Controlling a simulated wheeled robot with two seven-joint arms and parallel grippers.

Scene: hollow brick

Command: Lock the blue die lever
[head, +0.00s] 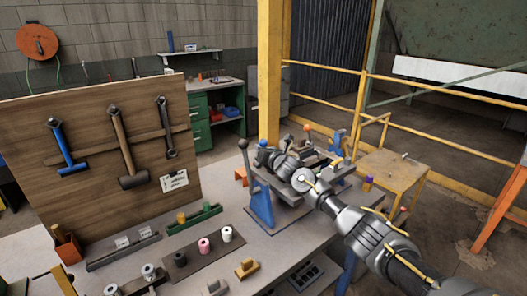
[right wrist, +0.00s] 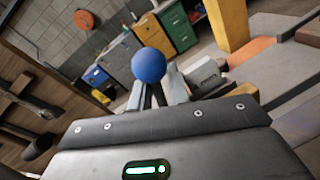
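The blue die lever shows by its round blue knob (head: 263,144) at the machine on the bench. In the right wrist view the knob (right wrist: 148,65) stands just in front of my right gripper (right wrist: 155,88), and dark strips show below it. The fingers look apart, one on each side of the knob; whether they touch it cannot be told. In the head view my right gripper (head: 274,155) reaches in from the lower right and hides part of the machine and the lever's shaft. My left gripper is in neither view.
A dark-knobbed lever (head: 243,144) on a blue stand rises left of the machine. An orange knob (head: 307,128) is behind it. A tool board (head: 90,190) with hammers and a wrench stands left. Spools (head: 204,246) and small parts lie in front. Yellow railings bound the right.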

